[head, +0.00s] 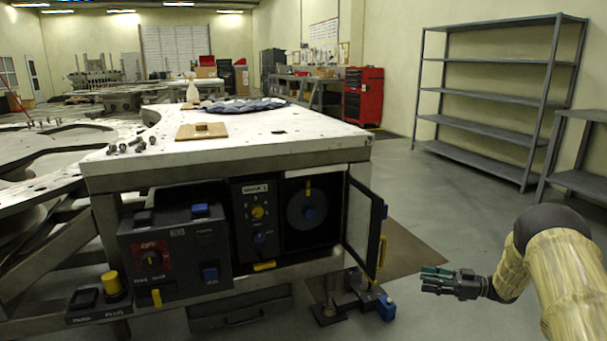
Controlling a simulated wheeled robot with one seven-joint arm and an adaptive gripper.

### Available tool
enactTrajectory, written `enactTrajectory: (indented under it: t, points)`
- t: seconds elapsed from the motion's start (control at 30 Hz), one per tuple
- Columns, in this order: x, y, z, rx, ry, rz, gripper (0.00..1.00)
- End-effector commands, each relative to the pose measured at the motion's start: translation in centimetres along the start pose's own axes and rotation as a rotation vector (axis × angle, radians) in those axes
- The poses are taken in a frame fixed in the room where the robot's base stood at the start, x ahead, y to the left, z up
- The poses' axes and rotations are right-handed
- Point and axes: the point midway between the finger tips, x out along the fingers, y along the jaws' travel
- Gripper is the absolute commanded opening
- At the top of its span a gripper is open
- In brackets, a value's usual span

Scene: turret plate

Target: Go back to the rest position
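My gripper (437,280) is at the lower right of the head view, at the end of my tan arm. It has dark body parts and green fingers and points left. It is apart from the bench and touches nothing I can see. The fingers are too small here to tell whether they are open or shut. No held thing shows.
The white-topped bench (240,138) stands left, with a control box (175,255) and a dial compartment (309,212) below. The compartment's door (363,225) stands open toward my gripper. A pedestal with a blue block (386,307) is on the floor. Shelves (490,88) stand right.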

Motion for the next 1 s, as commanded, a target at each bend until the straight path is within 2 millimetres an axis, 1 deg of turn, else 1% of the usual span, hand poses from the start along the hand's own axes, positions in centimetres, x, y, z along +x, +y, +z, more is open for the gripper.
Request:
enactTrajectory:
  t: [0.03,0.17,0.23,0.37,0.47,0.57,0.67,0.7,0.77,0.8,0.87,0.9,0.97,1.0]
  points:
    - [0.6,-0.1,0.4,0.004,0.006,0.02,0.37]
    - [0.8,-0.4,1.7,0.018,0.015,0.093,0.37]
    - [1.3,-0.6,2.5,0.026,0.019,0.135,0.37]
    - [2.8,-1.0,4.4,0.051,0.019,0.217,0.37]
    - [4.1,-1.5,6.2,0.079,0.013,0.292,0.37]
    - [5.5,-2.6,8.8,0.121,-0.007,0.389,0.37]
    - [7.0,-4.6,12.3,0.189,-0.054,0.512,0.37]
    - [7.5,-5.7,14.0,0.222,-0.083,0.565,0.37]
    - [8.1,-7.8,16.5,0.275,-0.135,0.642,0.37]
    - [8.3,-9.3,18.1,0.312,-0.174,0.691,0.37]
    - [8.6,-11.9,20.5,0.368,-0.24,0.756,0.37]
    - [8.6,-13.7,21.9,0.405,-0.284,0.795,0.37]
    - [8.6,-16.6,23.8,0.459,-0.355,0.845,0.37]
    - [8.4,-18.6,24.9,0.493,-0.403,0.875,0.37]
